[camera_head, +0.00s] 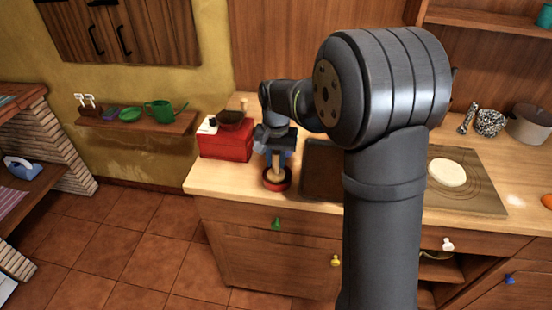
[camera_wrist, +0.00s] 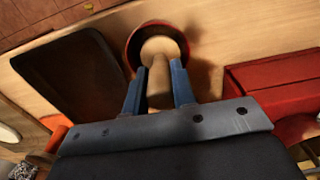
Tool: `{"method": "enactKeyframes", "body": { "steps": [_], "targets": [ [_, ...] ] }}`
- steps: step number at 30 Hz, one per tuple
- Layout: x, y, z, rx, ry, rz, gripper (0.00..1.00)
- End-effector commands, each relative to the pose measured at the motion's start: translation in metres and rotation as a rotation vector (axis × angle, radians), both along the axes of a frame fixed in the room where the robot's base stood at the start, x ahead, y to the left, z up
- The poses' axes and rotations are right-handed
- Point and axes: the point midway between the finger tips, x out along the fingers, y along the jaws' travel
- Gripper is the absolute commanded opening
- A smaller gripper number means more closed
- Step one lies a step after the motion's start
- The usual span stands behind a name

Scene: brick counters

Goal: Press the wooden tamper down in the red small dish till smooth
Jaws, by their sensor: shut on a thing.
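The red small dish (camera_head: 277,184) stands on the wooden counter near its front edge, left of my arm. It also shows in the wrist view (camera_wrist: 133,48), at the top. The wooden tamper (camera_head: 276,168) is upright with its wide end inside the dish. In the wrist view the tamper (camera_wrist: 159,85) runs from the dish down between the blue fingers. My gripper (camera_wrist: 158,88) is shut on the tamper's handle, above the dish. What lies under the tamper's wide end is hidden.
A red box-shaped grinder (camera_head: 226,142) stands close behind and left of the dish. A dark tray (camera_head: 322,170) lies just right of it. A board (camera_head: 483,188) with white dough (camera_head: 447,172) is farther right. The counter's front edge (camera_head: 230,197) is near.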

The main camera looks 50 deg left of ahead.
Motion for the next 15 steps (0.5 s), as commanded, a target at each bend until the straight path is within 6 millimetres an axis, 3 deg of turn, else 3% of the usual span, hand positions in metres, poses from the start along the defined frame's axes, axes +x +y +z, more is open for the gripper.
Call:
{"method": "enactKeyframes", "body": {
  "steps": [15],
  "targets": [
    [0.0,0.0,-0.013,-0.001,0.001,0.0,0.0]
  ]
}}
